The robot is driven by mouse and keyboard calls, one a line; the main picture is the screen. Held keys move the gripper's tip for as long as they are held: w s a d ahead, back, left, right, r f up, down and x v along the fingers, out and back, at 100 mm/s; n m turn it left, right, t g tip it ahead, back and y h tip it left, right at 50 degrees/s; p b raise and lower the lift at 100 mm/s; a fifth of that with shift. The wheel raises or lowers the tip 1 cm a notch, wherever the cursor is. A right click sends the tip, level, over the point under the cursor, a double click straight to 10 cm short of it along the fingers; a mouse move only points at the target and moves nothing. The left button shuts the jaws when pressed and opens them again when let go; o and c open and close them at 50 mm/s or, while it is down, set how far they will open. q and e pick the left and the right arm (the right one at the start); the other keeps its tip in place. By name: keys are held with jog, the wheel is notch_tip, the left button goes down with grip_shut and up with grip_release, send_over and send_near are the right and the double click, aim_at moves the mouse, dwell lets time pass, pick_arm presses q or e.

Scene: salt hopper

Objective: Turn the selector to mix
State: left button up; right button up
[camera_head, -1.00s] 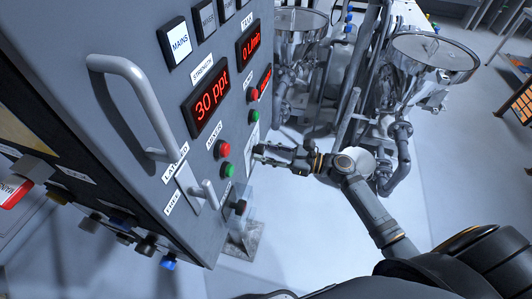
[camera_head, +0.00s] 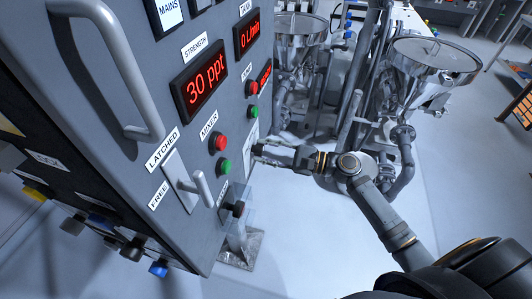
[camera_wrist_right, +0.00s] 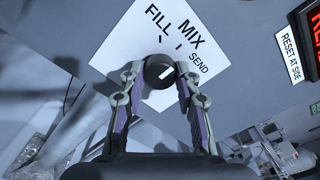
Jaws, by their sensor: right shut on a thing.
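The selector is a round black knob (camera_wrist_right: 159,71) on a white diamond plate (camera_wrist_right: 133,52) marked FILL, MIX and SEND. Its white pointer line slants up and right in the right wrist view, toward the MIX and SEND side; I cannot tell exactly which mark it meets. My right gripper (camera_wrist_right: 159,82) is shut on the knob, one finger at each side. In the head view the right gripper (camera_head: 257,155) is against the panel's side at the lower edge of the white plate (camera_head: 252,135), and the knob is hard to make out there. My left gripper is not in view.
The grey panel (camera_head: 130,185) carries a handle (camera_head: 108,40), a latch lever (camera_head: 200,187), a red button (camera_head: 219,142), a green button (camera_head: 224,167) and red displays (camera_head: 203,80). Steel hoppers (camera_head: 434,65) and pipes stand behind my right arm. Pale floor (camera_head: 300,240) is clear.

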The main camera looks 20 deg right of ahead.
dwell(0.4)
jog(key=o, duration=1.1)
jog(key=shift+o, duration=0.2)
jog(key=v, duration=0.7)
jog(key=shift+s+d, duration=0.15)
jog(key=shift+d, duration=0.1)
jog(key=shift+f, duration=0.1)
